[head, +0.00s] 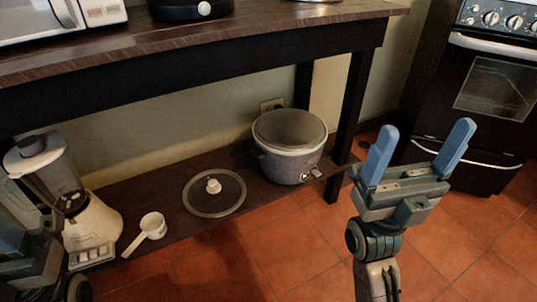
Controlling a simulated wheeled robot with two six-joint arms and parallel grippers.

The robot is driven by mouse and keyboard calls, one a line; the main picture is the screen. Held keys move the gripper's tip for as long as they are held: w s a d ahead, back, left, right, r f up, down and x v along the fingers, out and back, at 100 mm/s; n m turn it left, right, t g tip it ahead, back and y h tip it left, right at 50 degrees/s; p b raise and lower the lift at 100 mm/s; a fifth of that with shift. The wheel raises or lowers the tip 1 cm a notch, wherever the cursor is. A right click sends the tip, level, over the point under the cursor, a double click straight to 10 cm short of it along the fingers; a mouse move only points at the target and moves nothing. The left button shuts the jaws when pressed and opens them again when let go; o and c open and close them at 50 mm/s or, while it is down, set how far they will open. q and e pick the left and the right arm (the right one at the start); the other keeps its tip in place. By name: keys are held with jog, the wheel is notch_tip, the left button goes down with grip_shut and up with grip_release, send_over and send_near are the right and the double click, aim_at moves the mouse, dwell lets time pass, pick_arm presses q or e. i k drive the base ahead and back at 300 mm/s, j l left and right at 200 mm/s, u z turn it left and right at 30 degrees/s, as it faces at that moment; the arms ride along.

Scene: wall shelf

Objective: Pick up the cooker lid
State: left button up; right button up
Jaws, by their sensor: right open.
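The cooker lid (228,195) is a round glass lid with a metal rim and a white knob. It lies flat, knob up, on the dark lower shelf, left of the grey cooker pot (285,165). My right gripper (418,152) is open and empty, fingers pointing up. It is in front of the shelf, to the right of the cooker and well apart from the lid. Part of my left gripper (22,245) shows dark at the left edge beside the blender; its fingers cannot be made out clearly.
A white blender (92,225) and a white measuring cup (152,226) stand left of the lid. The wooden upper shelf (250,32) overhangs the lower one, with a dark leg (352,105) right of the cooker. A stove (480,100) is at right. The tiled floor in front is clear.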

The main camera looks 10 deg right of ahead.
aim_at(214, 193)
jog(key=i+l+u, duration=0.15)
jog(key=l, duration=0.3)
jog(key=i+l+u, duration=0.15)
jog(key=l, duration=0.35)
jog(key=i+l+u, duration=0.1)
jog(key=l, duration=0.4)
jog(key=i+l+u, duration=0.15)
jog(key=l, duration=0.35)
jog(key=k+j, duration=0.05)
